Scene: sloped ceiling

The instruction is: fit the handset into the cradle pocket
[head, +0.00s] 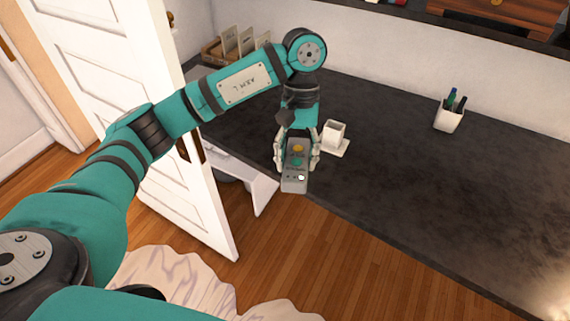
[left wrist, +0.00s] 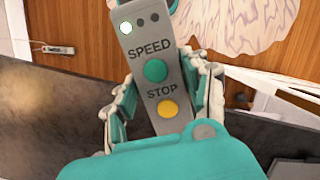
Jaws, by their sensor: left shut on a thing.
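The handset (head: 294,179) is a grey remote with a teal button, a yellow button and small dots at one end. My left gripper (head: 297,150) is shut on it, with a finger on each side. In the left wrist view the handset (left wrist: 151,60) shows the words SPEED and STOP, and the left gripper (left wrist: 160,100) grips its sides. The white cradle (head: 334,134), with an open-topped pocket on a flat base, stands on the dark counter just right of the gripper. The handset is held near the counter's front edge, apart from the cradle. My right gripper is not in view.
The dark counter (head: 400,165) is mostly clear to the right. A white pen cup (head: 449,117) stands at the back right. A wooden holder with cards (head: 235,45) is at the back left. An open white door (head: 125,60) stands left, near my arm.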

